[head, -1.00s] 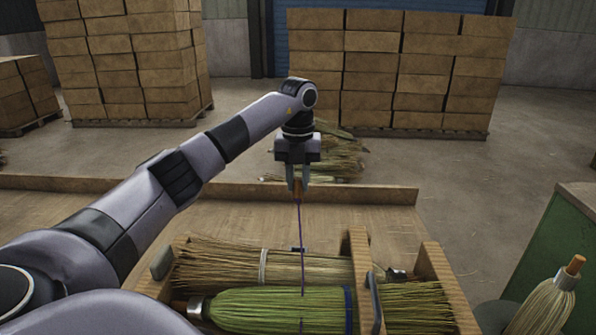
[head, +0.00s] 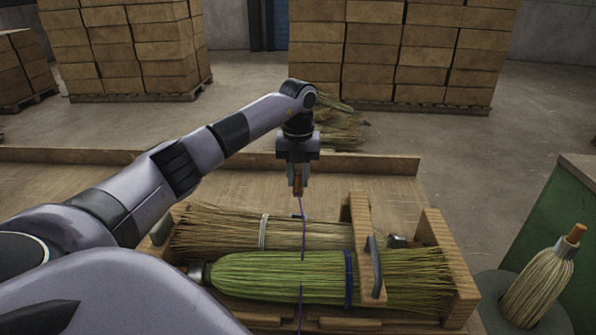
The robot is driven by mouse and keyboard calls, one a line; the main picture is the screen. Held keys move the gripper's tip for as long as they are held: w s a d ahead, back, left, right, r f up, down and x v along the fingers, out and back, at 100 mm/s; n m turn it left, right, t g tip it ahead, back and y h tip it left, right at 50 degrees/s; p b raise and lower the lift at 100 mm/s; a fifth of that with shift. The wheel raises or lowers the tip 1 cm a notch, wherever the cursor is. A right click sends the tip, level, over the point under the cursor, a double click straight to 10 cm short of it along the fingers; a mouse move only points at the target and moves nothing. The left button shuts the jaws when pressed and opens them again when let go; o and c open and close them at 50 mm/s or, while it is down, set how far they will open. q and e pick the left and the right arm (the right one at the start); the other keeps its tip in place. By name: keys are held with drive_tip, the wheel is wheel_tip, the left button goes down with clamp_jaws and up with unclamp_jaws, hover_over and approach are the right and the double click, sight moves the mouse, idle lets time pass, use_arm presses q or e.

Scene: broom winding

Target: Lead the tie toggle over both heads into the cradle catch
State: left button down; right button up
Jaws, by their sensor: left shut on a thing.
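My left gripper (head: 298,190) is shut on the small orange-brown tie toggle (head: 298,183), held upright above the far side of the cradle. A thin purple cord (head: 303,232) hangs from the toggle and runs down across both broom heads to the near side. The tan head (head: 215,228), with a pale band, lies behind the green head (head: 270,276), which has a blue band. Both lie in the wooden cradle (head: 436,232). A grey metal loop (head: 376,265) stands at the cradle's crosspiece. I cannot make out the catch for certain. My right gripper is out of view.
The workbench (head: 250,190) is clear behind the cradle, up to a low back ledge. A pale broom (head: 540,285) stands at the right beside a green-sided bench (head: 575,230). Loose straw (head: 335,132) and stacked boxes (head: 400,55) are beyond the bench.

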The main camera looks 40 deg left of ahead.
sight(298, 196)
use_arm(q)
drive_tip(key=shift+f+b, duration=0.6)
drive_tip(key=shift+f, duration=0.35)
drive_tip(key=shift+f+b, duration=1.1)
drive_tip(key=shift+f, duration=1.45)
drive_tip(key=shift+f+b, duration=0.45)
drive_tip(key=shift+f, duration=1)
drive_tip(key=c, duration=0.9)
unclamp_jaws()
drive_tip(key=shift+o, duration=0.2)
drive_tip(key=shift+r, duration=3.55)
